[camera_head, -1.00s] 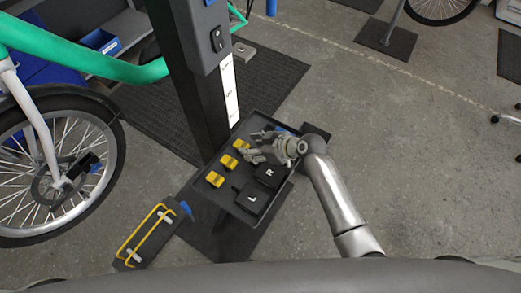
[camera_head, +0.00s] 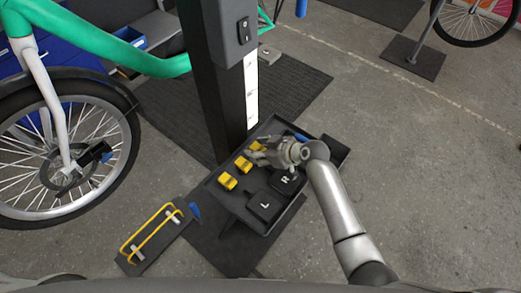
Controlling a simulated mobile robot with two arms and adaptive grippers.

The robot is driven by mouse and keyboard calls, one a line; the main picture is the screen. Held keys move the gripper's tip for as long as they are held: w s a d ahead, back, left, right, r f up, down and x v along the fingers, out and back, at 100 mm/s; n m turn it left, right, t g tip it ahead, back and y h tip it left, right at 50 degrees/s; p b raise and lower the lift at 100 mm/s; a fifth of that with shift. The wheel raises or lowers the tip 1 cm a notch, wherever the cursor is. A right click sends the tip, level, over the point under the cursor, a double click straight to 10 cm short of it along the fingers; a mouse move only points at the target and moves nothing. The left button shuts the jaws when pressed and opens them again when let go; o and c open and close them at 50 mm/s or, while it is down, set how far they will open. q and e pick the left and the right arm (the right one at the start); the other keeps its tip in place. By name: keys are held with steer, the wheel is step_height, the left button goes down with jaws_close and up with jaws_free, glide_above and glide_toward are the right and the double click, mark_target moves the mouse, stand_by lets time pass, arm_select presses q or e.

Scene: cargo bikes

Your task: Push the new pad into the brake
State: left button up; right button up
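The brake caliper (camera_head: 97,152) is a small dark block at the hub of the cargo bike's front wheel, by the brake disc (camera_head: 66,172). Yellow pads (camera_head: 228,181) lie in the dark tray (camera_head: 222,203) at the foot of the black post, and another yellow pad (camera_head: 243,164) lies behind. My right gripper (camera_head: 256,154) is low over the tray's back part, by the yellow pads. Its fingers point left, and whether they hold a pad is too small to tell. My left gripper does not show.
Black blocks marked L (camera_head: 264,206) and R (camera_head: 287,181) sit in the tray. A dark board with a yellow handle (camera_head: 150,233) lies on the floor to the left. The black post (camera_head: 217,75) stands between the bike and the right side.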

steer(key=c, duration=0.4)
steer(key=shift+r, duration=0.15)
steer(key=shift+r+p, duration=2.65)
steer(key=shift+r, duration=0.2)
